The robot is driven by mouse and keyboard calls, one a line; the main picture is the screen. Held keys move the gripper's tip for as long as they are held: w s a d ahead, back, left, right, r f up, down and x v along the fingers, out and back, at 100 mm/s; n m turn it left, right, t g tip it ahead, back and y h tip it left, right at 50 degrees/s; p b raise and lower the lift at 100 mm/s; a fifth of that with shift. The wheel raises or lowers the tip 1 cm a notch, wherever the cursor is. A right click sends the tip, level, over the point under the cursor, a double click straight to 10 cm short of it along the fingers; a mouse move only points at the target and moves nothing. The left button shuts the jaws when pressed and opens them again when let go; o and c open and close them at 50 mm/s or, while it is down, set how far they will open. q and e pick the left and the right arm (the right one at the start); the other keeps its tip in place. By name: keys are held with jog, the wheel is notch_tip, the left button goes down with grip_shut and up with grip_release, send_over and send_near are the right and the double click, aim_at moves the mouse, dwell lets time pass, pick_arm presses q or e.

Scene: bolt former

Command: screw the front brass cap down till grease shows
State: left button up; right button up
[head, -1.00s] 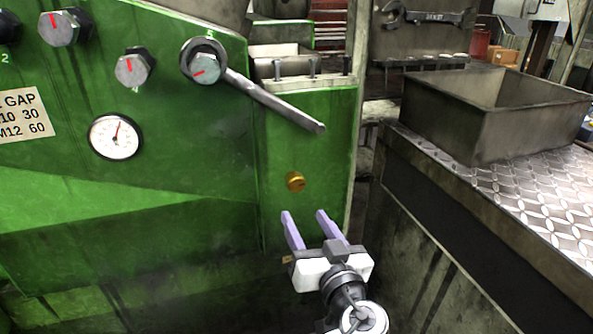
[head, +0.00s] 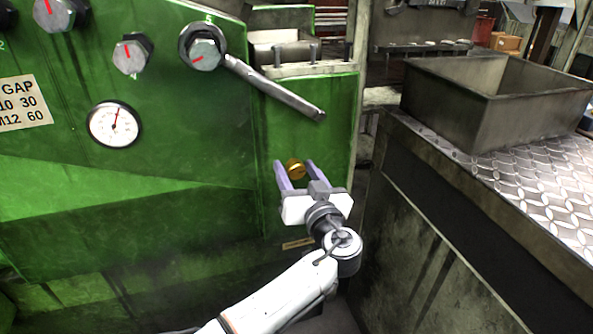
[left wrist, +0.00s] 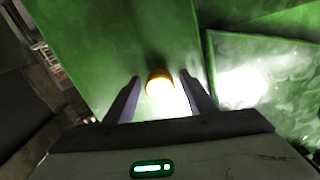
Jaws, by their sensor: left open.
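The brass cap (head: 296,168) sits on the front of the green machine, below the long lever. My left gripper (head: 294,170) is open, with its two purple-grey fingers pointing at the panel. In the head view the cap shows between the fingertips. In the left wrist view the cap (left wrist: 160,83) also lies between the two fingers (left wrist: 160,92), with a gap on each side. No grease can be made out around the cap. My right gripper is not in view.
A steel lever (head: 272,88) slants down above the cap. A dial gauge (head: 114,124) and several hex-headed knobs are on the green panel at left. A metal bin (head: 450,105) stands on a tread-plate bench (head: 550,190) at right.

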pick_arm(q)
jog(key=shift+c, duration=1)
jog(key=c, duration=0.8)
jog(key=shift+c, duration=0.2)
